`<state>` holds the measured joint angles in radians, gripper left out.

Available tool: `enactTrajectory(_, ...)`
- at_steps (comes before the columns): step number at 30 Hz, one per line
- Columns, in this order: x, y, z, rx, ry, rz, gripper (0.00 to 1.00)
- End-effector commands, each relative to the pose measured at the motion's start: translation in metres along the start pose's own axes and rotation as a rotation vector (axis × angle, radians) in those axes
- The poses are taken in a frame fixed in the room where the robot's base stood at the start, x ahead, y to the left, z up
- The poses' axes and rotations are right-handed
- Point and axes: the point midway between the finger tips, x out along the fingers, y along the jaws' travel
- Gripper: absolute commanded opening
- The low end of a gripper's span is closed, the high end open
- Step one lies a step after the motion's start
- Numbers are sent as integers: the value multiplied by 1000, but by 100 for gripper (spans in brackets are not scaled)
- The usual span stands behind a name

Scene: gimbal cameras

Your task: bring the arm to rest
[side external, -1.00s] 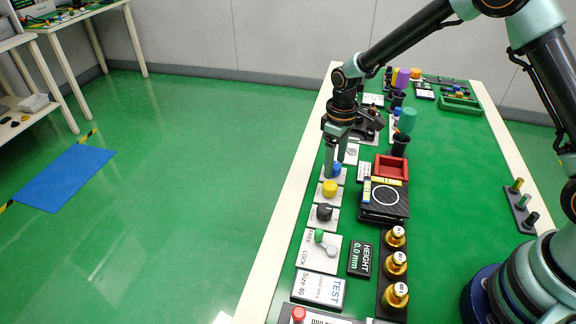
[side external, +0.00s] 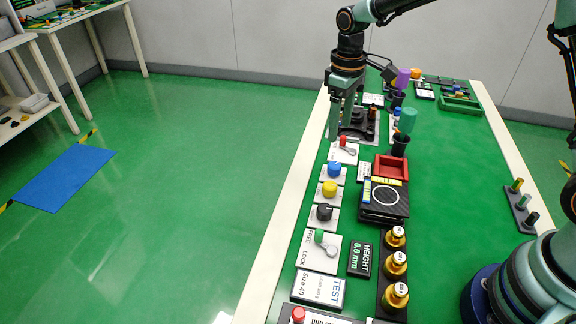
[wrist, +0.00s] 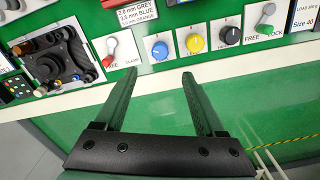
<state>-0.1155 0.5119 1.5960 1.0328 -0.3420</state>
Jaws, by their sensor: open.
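My gripper (side external: 346,122) is raised over the left edge of the bench, above and near the red-handled clamp lever (side external: 343,146). In the wrist view my gripper (wrist: 158,78) has its two fingers spread wide, with nothing between them. Past the fingertips in that view are the blue knob (wrist: 160,50), the yellow knob (wrist: 195,42) and the red clamp lever (wrist: 110,50). The blue knob (side external: 334,170) also shows in the side view, clear of the fingers.
A black gimbal device (wrist: 55,62) is at the left in the wrist view. A red tray (side external: 391,167), a black scale-like block (side external: 385,197) and several brass weights (side external: 396,264) stand right of the knobs. Green bench surface (side external: 455,180) is clear farther right.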

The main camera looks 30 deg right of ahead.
Motion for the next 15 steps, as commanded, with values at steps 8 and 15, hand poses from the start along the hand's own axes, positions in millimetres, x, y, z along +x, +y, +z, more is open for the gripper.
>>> enactTrajectory(8, -12, 0, 0, 0, 0, 0, 72)
enactTrajectory(15, -13, 0, 1, 2, 1, 1, 72)
